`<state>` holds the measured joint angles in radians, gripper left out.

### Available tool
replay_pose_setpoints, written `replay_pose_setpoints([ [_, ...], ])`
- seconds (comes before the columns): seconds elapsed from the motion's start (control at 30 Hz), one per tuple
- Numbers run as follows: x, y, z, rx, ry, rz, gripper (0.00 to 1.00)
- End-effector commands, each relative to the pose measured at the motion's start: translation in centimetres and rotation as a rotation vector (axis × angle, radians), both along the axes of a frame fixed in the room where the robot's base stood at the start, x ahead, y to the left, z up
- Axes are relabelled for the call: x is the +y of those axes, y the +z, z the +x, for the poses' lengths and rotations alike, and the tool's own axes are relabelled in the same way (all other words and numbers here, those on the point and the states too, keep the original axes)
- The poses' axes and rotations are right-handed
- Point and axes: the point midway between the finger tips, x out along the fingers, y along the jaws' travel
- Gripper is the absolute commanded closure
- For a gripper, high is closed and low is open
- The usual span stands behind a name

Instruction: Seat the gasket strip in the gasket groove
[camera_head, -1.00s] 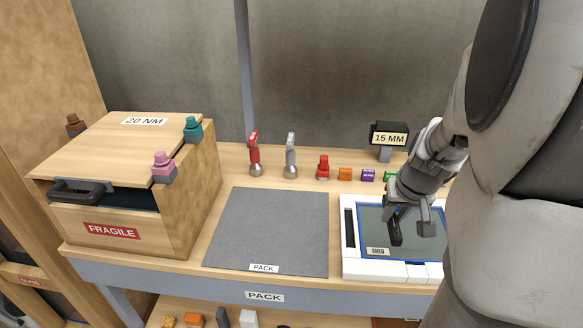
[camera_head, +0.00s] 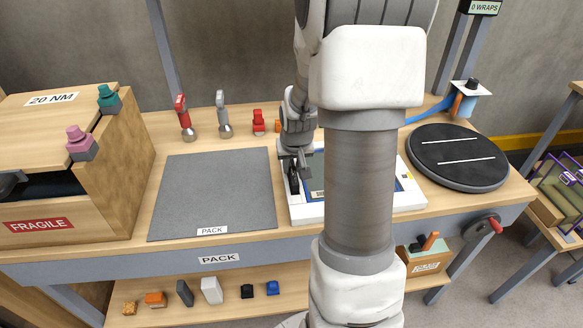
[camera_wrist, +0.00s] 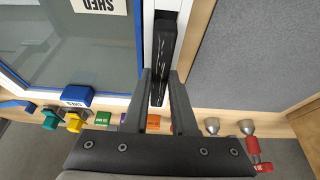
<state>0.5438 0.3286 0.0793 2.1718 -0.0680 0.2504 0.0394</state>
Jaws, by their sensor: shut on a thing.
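The gasket strip (camera_wrist: 164,45) is a black bar, held lengthwise between the fingertips of my gripper (camera_wrist: 160,80). In the head view my gripper (camera_head: 295,158) is at the left side of the white frame (camera_head: 309,213), with the dark strip (camera_head: 293,182) below it. In the wrist view the strip lines up with the white left rail (camera_wrist: 148,25), where a bit of the dark gasket groove (camera_wrist: 168,5) shows past its end. The strip covers most of the groove. I cannot tell whether it is inside it or just above.
A grey PACK mat (camera_head: 215,190) lies left of the frame. A black turntable (camera_head: 458,172) stands to the right. Red (camera_head: 184,118) and grey (camera_head: 222,115) tools stand behind the mat. A wooden FRAGILE box (camera_head: 120,165) is at the far left. My arm hides much of the frame.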

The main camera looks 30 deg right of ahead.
Motion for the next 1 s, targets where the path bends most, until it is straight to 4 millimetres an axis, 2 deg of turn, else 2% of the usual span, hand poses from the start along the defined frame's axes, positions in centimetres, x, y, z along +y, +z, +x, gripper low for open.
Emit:
replay_pose_setpoints([
  [0.77,0.0,-1.6,0.0,0.000,0.001,0.000,1.00],
  [0.8,0.0,-1.6,0.0,0.001,0.001,0.000,0.70],
  [0.93,0.1,-1.7,-0.1,0.002,0.001,0.001,0.46],
  [1.0,0.2,-1.7,-0.1,0.002,0.003,0.002,0.45],
])
